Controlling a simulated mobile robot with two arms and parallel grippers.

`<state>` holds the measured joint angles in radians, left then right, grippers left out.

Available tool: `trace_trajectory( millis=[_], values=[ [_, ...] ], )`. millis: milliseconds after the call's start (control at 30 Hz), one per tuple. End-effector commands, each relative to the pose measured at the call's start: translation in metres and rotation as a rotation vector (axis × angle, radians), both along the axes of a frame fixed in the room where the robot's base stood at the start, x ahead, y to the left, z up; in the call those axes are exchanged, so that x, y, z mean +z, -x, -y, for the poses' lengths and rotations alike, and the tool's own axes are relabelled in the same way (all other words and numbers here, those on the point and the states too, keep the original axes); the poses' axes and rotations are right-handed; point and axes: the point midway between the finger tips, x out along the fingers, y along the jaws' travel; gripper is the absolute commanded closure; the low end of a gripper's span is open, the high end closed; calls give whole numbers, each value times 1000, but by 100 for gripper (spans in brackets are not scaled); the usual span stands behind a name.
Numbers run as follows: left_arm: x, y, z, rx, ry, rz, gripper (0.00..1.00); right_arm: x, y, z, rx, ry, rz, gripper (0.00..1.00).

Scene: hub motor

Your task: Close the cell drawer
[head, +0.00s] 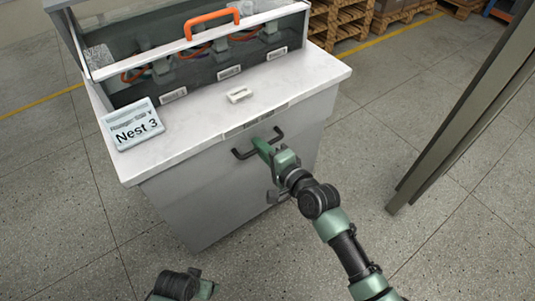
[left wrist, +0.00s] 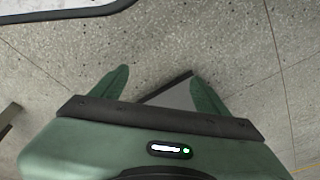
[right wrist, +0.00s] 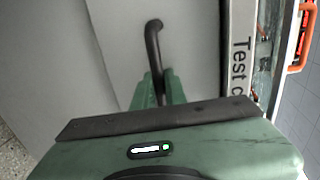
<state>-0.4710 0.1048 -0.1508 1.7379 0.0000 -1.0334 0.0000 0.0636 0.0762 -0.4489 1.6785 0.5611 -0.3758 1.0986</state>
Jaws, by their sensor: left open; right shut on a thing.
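The cell drawer (head: 215,180) is the pale grey front below the white worktop of the test cell, with a dark bar handle (head: 241,154) on it. My right gripper (head: 265,147) is shut on the handle near its middle. In the right wrist view the handle (right wrist: 153,40) runs between the green fingertips (right wrist: 160,85). The drawer front looks nearly flush with the worktop edge; I cannot tell whether a gap is left. My left gripper (left wrist: 158,88) is open and empty over the floor, and its arm shows at the bottom of the head view.
A "Nest 3" sign (head: 133,124) and a small pale block (head: 240,95) sit on the worktop (head: 195,120). Behind them is a clear guard with an orange handle (head: 211,18). A dark post (head: 470,105) stands at right. Pallets (head: 345,20) are at the back.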

Motion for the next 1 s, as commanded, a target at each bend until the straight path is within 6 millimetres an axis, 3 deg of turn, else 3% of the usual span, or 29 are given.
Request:
trace_trajectory(
  millis=[333,367,400,433,867,1000],
  values=[
    [-5,-3,0,-1,-1,2,25,0,-5,-4,1,2,0,100],
    [-4,-3,0,-1,-1,2,25,0,-5,-4,1,1,0,79],
    [-4,-3,0,-1,-1,3,25,0,-5,-4,1,1,0,68],
    [-4,-4,0,-2,-1,4,25,0,-5,-4,1,1,0,66],
    [-1,-1,1,-1,1,4,25,3,0,0,0,0,2,66],
    [-23,14,1,-3,1,-26,25,7,19,13,1,1,-2,66]
  ],
)
